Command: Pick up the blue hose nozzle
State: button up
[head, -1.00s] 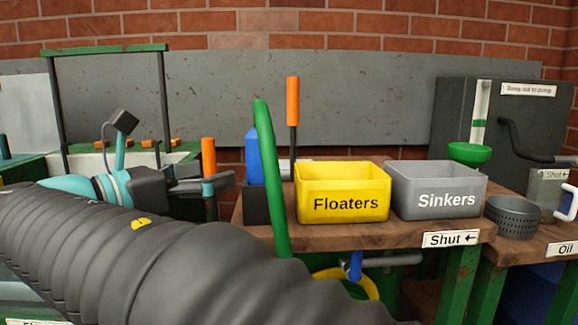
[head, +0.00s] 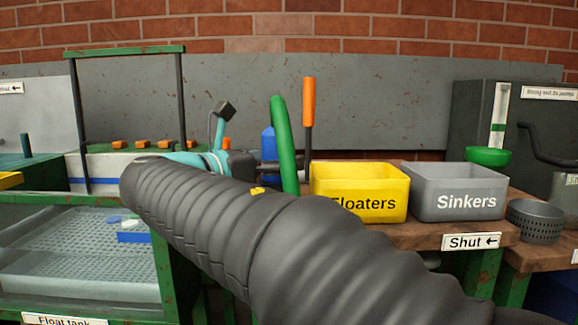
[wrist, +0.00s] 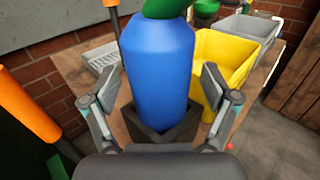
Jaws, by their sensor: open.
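The blue hose nozzle (wrist: 158,75) stands upright in a dark square holder (wrist: 180,133) on the wooden bench. A green hose (wrist: 165,8) shows at its top in the wrist view. In the head view the nozzle (head: 267,141) is partly hidden behind the green hose (head: 285,145). My gripper (wrist: 160,86) is open, with one finger on each side of the nozzle's body. The fingers look apart from it, and I cannot tell how far. In the head view my gripper (head: 266,166) is beside the nozzle, partly covered by my arm and the hose.
The yellow Floaters bin (head: 378,185) and grey Sinkers bin (head: 460,190) stand to the right. An orange-handled tool (head: 308,105) stands close by. The float tank (head: 75,250) is at the left. A brick wall (wrist: 60,75) is behind the bench.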

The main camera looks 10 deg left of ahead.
jog(key=c, duration=1.4)
notch_tip(320, 180, up, 10)
jog(key=p, duration=0.3)
